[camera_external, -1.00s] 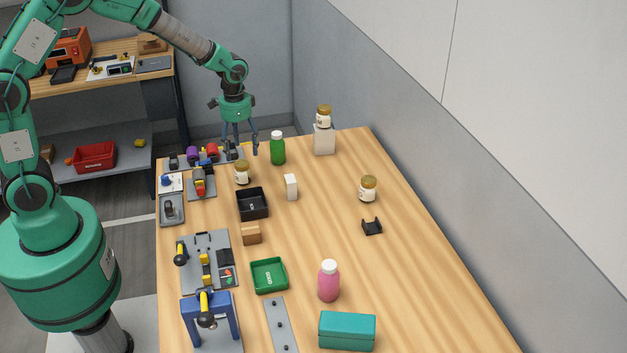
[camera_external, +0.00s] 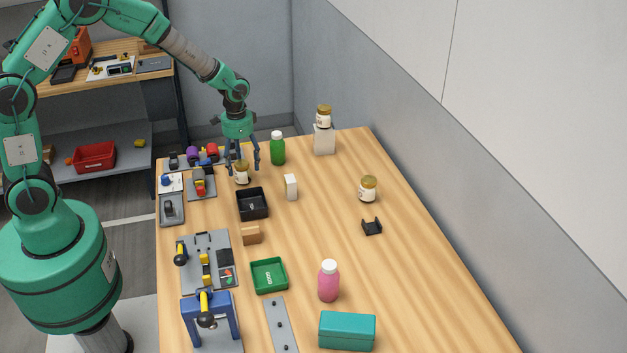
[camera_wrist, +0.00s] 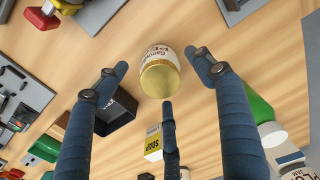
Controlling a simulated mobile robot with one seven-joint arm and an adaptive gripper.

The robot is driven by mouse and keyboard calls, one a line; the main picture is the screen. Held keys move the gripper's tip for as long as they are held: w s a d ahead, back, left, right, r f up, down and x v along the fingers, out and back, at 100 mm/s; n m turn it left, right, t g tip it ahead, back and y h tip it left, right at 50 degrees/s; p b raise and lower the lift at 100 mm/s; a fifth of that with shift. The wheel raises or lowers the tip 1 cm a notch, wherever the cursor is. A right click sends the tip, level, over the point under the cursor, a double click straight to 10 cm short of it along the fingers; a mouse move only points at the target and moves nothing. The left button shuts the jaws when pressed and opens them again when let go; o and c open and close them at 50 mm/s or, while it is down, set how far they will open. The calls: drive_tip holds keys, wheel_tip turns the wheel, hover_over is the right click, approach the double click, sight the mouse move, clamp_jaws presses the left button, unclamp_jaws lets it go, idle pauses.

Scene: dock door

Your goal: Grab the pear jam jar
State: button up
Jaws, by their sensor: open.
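A small jar with a gold lid (camera_external: 242,179) stands on the table near the far left. Its label in the wrist view (camera_wrist: 162,54) starts "PE" on its large line; the rest is turned away. My gripper (camera_external: 243,166) is open above and around this jar, fingers pointing down. In the wrist view the jar lies between the spread fingertips, with no clear contact. Two similar gold-lidded jars are in view: one on a pale box (camera_external: 324,119), one on the open table to the right (camera_external: 368,188). Their labels are too small to read.
A green bottle (camera_external: 278,149) stands close right of my gripper. A black bin (camera_external: 253,205) and a white soap box (camera_wrist: 153,145) are on the nearer side. A board with knobs and small fixtures (camera_external: 201,186) lies to the left. The table's right side is mostly clear.

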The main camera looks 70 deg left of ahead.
sight(243, 171)
drive_tip(key=shift+f+b, duration=0.5)
drive_tip(key=shift+f, duration=1.6)
drive_tip(key=c, duration=1.5)
